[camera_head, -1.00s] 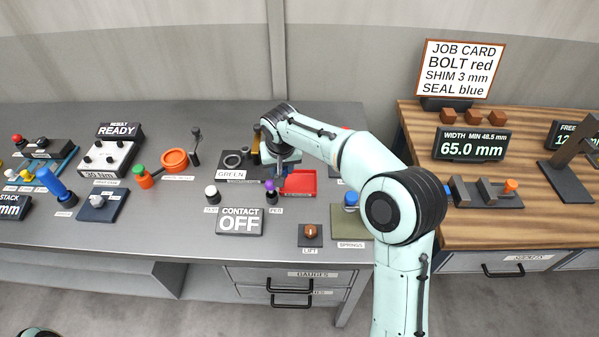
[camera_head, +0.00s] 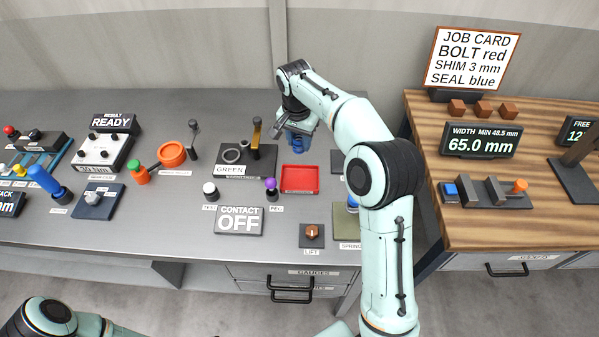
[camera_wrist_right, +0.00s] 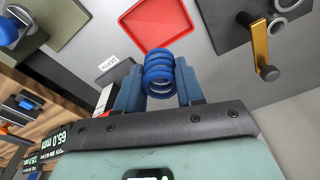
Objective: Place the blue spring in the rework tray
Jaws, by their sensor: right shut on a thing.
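My right gripper (camera_head: 298,141) is beyond the red tray in the head view, in the air near the back of the grey bench. In the right wrist view the right gripper (camera_wrist_right: 158,88) is shut on a blue spring (camera_wrist_right: 158,72), its coils between the two blue fingers. In the head view I cannot clearly tell spring from fingers. The red tray (camera_head: 299,179) lies on the bench and looks empty; it also shows in the wrist view (camera_wrist_right: 155,22). I see no readable rework label on it. My left gripper is out of view.
A dark block with a gold-handled lever (camera_head: 256,132) stands left of the gripper. A purple-topped peg (camera_head: 271,188) stands left of the tray. An olive springs mat (camera_head: 343,224), partly behind my arm, holds another blue piece (camera_head: 352,204). A wooden table (camera_head: 480,225) stands right.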

